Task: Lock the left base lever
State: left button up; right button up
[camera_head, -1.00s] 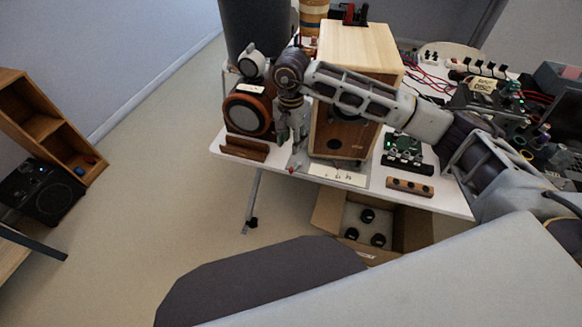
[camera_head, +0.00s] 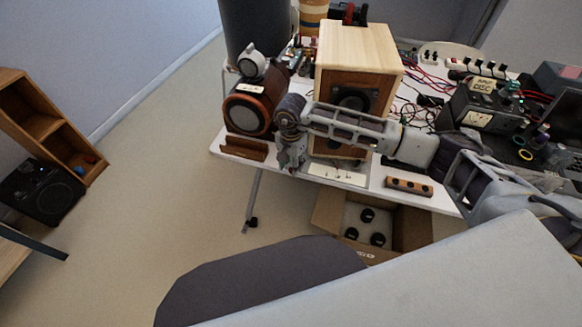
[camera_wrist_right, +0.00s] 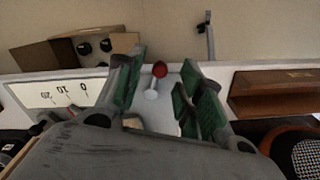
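The left base lever (camera_wrist_right: 152,92) has a red ball knob (camera_wrist_right: 160,69) on a short pale stem at the table's front edge. In the right wrist view it shows between the two green-padded fingers of my right gripper (camera_wrist_right: 168,78). The fingers are open and apart from the knob; its exact depth between them is hard to tell. In the head view my right gripper (camera_head: 291,160) is low at the front edge, left of the wooden speaker (camera_head: 333,80), and hides the lever. My left gripper is not in view.
A white scale plate (camera_head: 338,174) lies in front of the speaker; my right arm crosses before it. A brown wooden rail (camera_head: 244,148) and an orange-ringed round speaker (camera_head: 247,110) stand left. A wooden block with dark holes (camera_head: 409,186) lies right. An open carton (camera_head: 408,226) stands below.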

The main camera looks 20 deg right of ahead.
jog(key=shift+f, duration=1)
grip_shut()
